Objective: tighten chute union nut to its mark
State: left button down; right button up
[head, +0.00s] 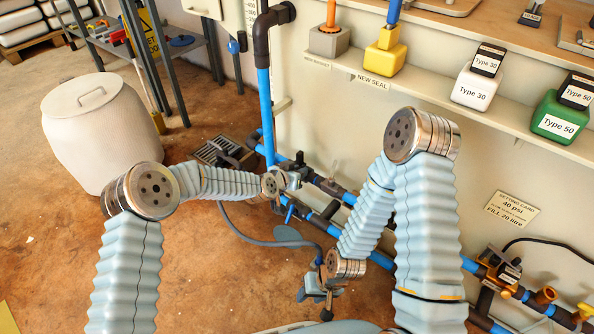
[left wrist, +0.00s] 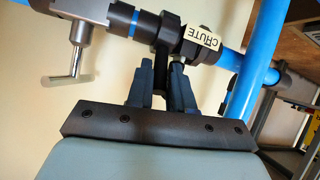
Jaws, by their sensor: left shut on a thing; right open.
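The black chute union nut (left wrist: 162,55) sits on a blue and black pipe in the left wrist view, beside a white "CHUTE" label (left wrist: 199,39). My left gripper (left wrist: 162,85) is shut on a dark part of the nut, which shows between its fingers. In the head view my left gripper (head: 292,176) is at the low pipework by the wall; its fingers and the nut are too small there to tell apart. I cannot make out the tightening mark. My right gripper (head: 316,298) is open and empty, low over the floor, apart from the pipes.
A grey-handled valve (left wrist: 72,75) is beside the nut. A dark hose (head: 250,238) loops below the left arm. A white drum (head: 97,130) stands left, near a floor drain (head: 213,150). A shelf (head: 450,108) with bottles and brass valves (head: 543,296) are at right.

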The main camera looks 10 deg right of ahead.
dwell(0.4)
pick_arm(q)
jog(key=c, duration=1.1)
grip_release()
jog(key=v, duration=1.3)
jog(key=shift+s+a+r+p, duration=0.15)
jog(key=shift+s+r+p, duration=0.05)
jog(key=shift+r+p, duration=0.15)
